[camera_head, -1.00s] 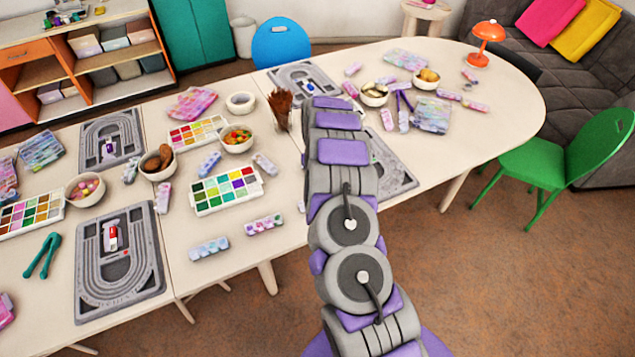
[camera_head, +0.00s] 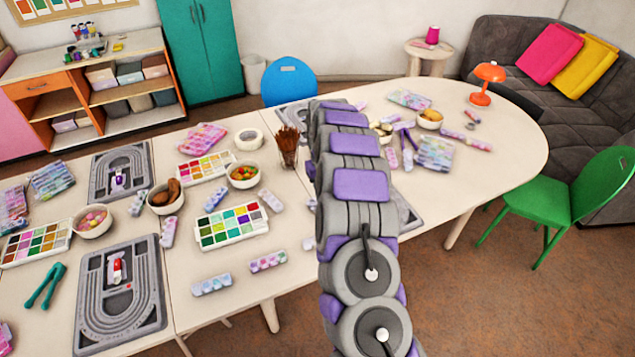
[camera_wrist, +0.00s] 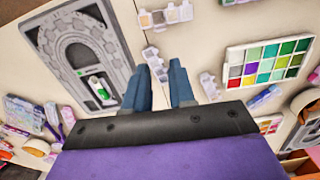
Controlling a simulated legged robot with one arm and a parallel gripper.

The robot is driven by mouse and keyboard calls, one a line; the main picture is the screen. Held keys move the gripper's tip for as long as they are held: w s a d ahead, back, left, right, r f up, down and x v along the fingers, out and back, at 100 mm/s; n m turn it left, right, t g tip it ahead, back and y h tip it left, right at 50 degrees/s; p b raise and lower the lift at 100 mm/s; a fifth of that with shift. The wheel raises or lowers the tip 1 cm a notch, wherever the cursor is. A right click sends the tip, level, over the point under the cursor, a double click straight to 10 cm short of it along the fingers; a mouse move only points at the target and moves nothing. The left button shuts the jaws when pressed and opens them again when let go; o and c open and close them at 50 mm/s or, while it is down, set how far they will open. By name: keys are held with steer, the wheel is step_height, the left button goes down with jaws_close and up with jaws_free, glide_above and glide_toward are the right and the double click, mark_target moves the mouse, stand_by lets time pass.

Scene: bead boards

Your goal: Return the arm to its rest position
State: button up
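My arm (camera_head: 355,220) rises from the lower right of the head view, folded up over the front edge of the table (camera_head: 300,262). My gripper is hidden behind the arm there. In the wrist view my gripper (camera_wrist: 165,82) shows two blue-grey fingers with a gap between them. It is open and nothing is between the fingers. Bare tabletop, a grey bead board (camera_wrist: 68,35) and a small white bead box (camera_wrist: 155,62) show beyond the fingers.
The table carries several bead boards (camera_head: 83,335), paint palettes (camera_head: 230,227), bowls (camera_head: 245,183), a cup of brushes (camera_head: 287,158) and green tongs (camera_head: 47,287). A blue chair (camera_head: 289,88) stands behind it, a green chair (camera_head: 545,203) at right. The brown floor at lower right is clear.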

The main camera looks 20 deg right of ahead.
steer(key=s+a+r+n, duration=0.2)
steer(key=s+a+r, duration=1.2)
steer(key=s+r, duration=0.4)
steer(key=s+a+m+g+b, duration=0.1)
steer(key=s+a, duration=0.1)
steer(key=s, duration=2.7)
steer(key=shift+s+a+g, duration=0.2)
steer(key=shift+a+g, duration=0.1)
steer(key=shift+a, duration=0.1)
